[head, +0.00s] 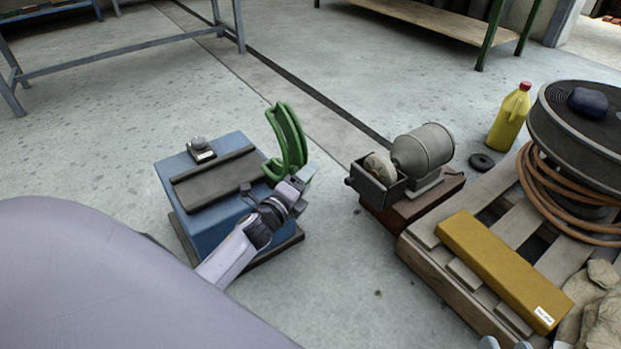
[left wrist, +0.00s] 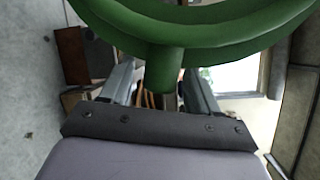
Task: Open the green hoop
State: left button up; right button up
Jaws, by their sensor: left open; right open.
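The green hoop (head: 288,142) stands upright at the right edge of a blue block (head: 215,205), and looks like curved bands side by side. In the left wrist view the green hoop (left wrist: 200,38) fills the top, and a short green stub (left wrist: 165,70) hangs from it. My left gripper (head: 299,181) is at the hoop's lower right side. In the left wrist view its open fingers (left wrist: 158,85) stand on both sides of the stub, with gaps visible. Small grey tips at the bottom edge appear to be my right gripper (head: 505,344), mostly out of frame.
Floor behind the block is clear.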

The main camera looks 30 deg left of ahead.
pick_arm(q)
jog(key=shift+w+f, duration=0.1)
jog(key=shift+w, duration=1)
pick_arm(e)
jog(key=shift+d+r, duration=0.1)
jog(key=shift+d, duration=0.15)
